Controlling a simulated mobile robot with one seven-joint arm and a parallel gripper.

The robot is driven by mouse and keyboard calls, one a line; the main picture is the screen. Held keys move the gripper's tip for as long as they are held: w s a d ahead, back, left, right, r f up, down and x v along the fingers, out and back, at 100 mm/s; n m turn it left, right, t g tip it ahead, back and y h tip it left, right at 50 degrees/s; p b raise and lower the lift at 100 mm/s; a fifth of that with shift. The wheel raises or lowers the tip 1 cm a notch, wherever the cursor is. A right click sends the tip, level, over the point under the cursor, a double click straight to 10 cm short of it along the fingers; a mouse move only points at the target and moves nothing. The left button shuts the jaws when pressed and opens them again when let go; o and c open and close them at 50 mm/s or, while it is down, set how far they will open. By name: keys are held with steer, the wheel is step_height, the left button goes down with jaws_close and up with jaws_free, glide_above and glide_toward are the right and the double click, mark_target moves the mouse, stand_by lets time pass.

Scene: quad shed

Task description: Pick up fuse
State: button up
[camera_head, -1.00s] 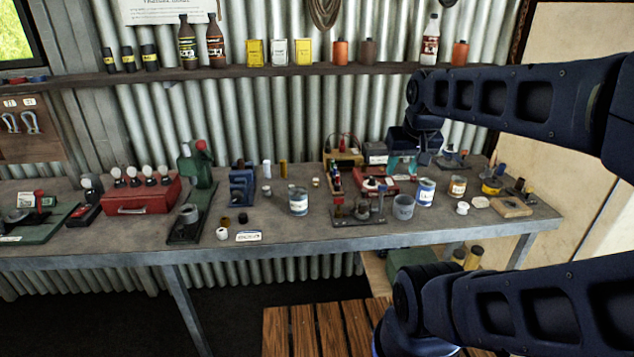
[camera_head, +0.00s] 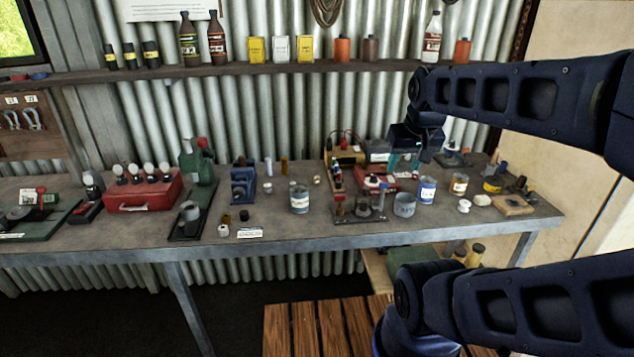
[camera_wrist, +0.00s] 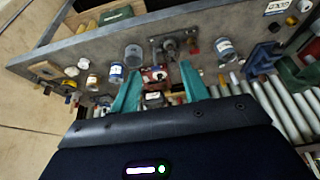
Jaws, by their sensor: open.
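My gripper (camera_head: 404,163) is open and empty, its teal fingers above the back right part of the workbench (camera_head: 290,238). The fingers also show in the wrist view (camera_wrist: 160,88). They point toward a small red unit (camera_wrist: 155,76), which lies beyond and between the fingertips in that view. The red unit also shows in the head view (camera_head: 375,183), just left of and below the fingers, with small light and dark parts on top. I cannot tell for sure which small part is the fuse. My gripper touches nothing that I can see.
Tins (camera_head: 427,190), a grey cup (camera_head: 404,205) and a metal-post fixture (camera_head: 360,208) crowd the bench near the red unit. A yellow-topped box (camera_head: 346,155) stands behind it. A corrugated wall and a shelf (camera_head: 270,71) of bottles and cans rise behind the bench.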

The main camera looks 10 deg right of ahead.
steer(key=shift+w, duration=0.1)
steer(key=n+g, duration=0.5)
steer(key=n, duration=1.3)
glide_above(317, 177)
step_height(317, 177, down, 19)
steer(key=shift+w+f, duration=0.2)
steer(key=shift+f, duration=4.85)
jaws_close()
